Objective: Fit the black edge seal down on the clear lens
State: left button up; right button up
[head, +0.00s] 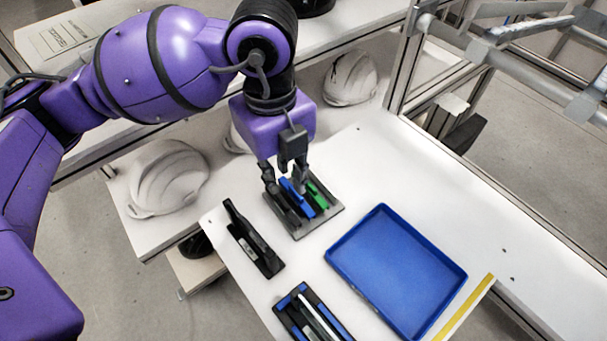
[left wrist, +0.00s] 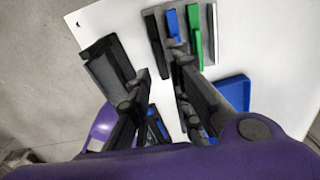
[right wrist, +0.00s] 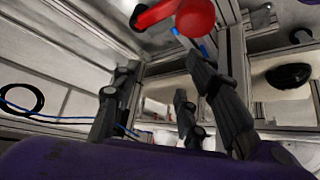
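My left gripper (head: 285,175) points down over a grey rack (head: 325,215), its fingers apart. The rack carries several strips: a black one (left wrist: 154,40), likely the edge seal, a blue one (head: 296,198) and a green one (head: 318,194). In the left wrist view, the black strip lies beyond and roughly between the fingertips; I cannot tell whether they touch it. A black fixture (head: 289,322) with blue blocks and a pale bar stands at the bottom edge, partly cut off. I cannot make out the clear lens for sure. My right gripper (right wrist: 165,85) is open and empty.
A blue tray (head: 395,270) lies on the white table, right of the fixture. A black holder (head: 252,240) stands at the table's left edge. White helmet shells (head: 168,178) sit on the shelf behind. The table between rack and tray is clear.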

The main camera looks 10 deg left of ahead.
aim_at(281, 201)
pick_arm(q)
jog(key=shift+w+a+f, duration=0.1)
jog(key=shift+a+f, duration=0.15)
jog(key=shift+f, duration=0.05)
notch_tip(281, 201, down, 7)
jog(key=shift+f, duration=0.1)
jog(key=shift+c, duration=0.4)
grip_shut()
